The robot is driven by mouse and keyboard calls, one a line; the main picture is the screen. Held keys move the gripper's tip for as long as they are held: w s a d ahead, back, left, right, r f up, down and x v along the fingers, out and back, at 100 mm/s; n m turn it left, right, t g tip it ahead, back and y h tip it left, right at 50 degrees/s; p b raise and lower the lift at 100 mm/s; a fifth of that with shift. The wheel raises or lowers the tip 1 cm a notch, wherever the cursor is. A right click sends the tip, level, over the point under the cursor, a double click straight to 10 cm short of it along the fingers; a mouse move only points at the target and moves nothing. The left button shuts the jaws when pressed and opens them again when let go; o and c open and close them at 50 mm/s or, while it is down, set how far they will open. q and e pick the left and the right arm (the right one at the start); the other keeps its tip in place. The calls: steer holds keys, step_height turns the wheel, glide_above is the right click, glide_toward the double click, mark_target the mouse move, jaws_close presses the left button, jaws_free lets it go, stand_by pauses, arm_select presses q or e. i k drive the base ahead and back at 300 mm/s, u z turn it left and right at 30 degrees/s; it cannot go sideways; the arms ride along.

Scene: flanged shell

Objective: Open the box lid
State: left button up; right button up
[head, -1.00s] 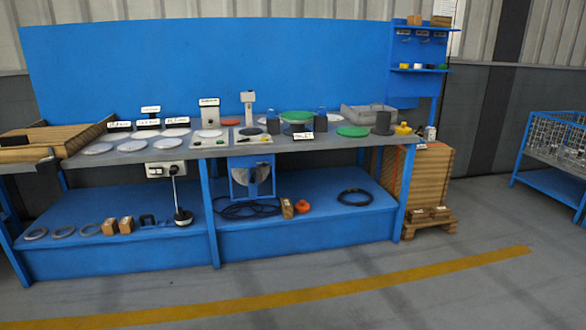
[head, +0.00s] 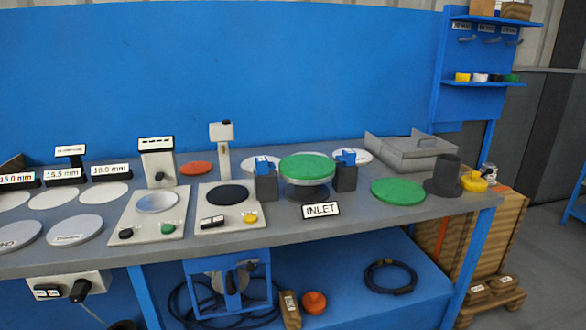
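Neither of my grippers shows in the head view.
The grey bench top (head: 320,236) holds a green-topped flanged piece (head: 307,168) between two dark blocks, a green disc (head: 398,191), an INLET sign (head: 321,210) and two instruments. A yellow part (head: 474,182) lies near the right edge. A blue shelf (head: 487,83) rises behind.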

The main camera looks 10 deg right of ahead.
mark_target(416, 146)
steer(key=i, duration=0.5)
steer(key=u, duration=1.45)
steer(key=i, duration=0.35)
steer(key=z, duration=3.8)
steer(key=i, duration=2.45)
steer(key=u, duration=3.15)
